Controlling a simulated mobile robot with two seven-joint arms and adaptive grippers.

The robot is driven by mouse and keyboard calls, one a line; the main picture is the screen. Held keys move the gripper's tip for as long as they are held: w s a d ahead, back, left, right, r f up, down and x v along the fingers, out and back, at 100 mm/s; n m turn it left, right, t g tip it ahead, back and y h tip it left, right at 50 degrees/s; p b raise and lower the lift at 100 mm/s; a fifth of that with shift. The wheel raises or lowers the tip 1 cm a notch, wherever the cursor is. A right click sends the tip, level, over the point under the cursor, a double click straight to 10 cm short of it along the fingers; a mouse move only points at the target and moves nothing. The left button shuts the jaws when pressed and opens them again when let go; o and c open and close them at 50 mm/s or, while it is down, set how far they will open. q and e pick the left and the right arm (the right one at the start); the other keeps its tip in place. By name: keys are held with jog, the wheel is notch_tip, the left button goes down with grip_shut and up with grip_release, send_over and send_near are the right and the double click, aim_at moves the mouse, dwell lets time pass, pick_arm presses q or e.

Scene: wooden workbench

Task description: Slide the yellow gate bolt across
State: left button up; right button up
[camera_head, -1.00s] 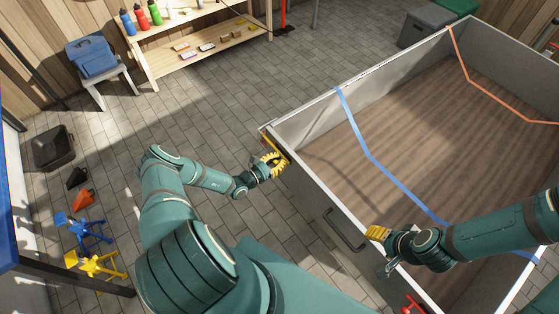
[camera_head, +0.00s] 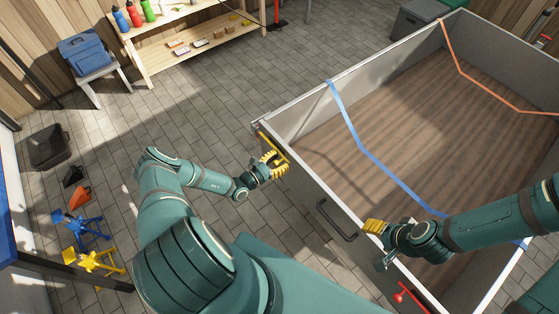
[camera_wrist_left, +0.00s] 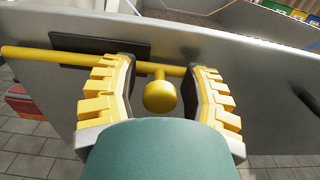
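The yellow gate bolt (camera_wrist_left: 60,57) is a thin rod lying across the grey end panel of the trailer, with a round knob (camera_wrist_left: 160,96) standing out from it. In the head view the bolt (camera_head: 269,143) shows near the panel's far left corner. My left gripper (camera_wrist_left: 158,88) is open, with one yellow finger on each side of the knob and a small gap to each. The fingers hide parts of the rod. In the head view my left gripper (camera_head: 274,164) is at the panel. My right gripper (camera_head: 374,227) is over the panel's near part; its opening is unclear.
The trailer bed (camera_head: 400,130) has a wooden floor and blue and orange straps. Its panel carries a dark handle (camera_head: 336,221) and a red fitting (camera_head: 404,292). A shelf (camera_head: 185,50) and a stool (camera_head: 95,75) stand at the back.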

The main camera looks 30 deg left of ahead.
dwell(0.3)
pick_arm(q)
jog(key=v, duration=1.2)
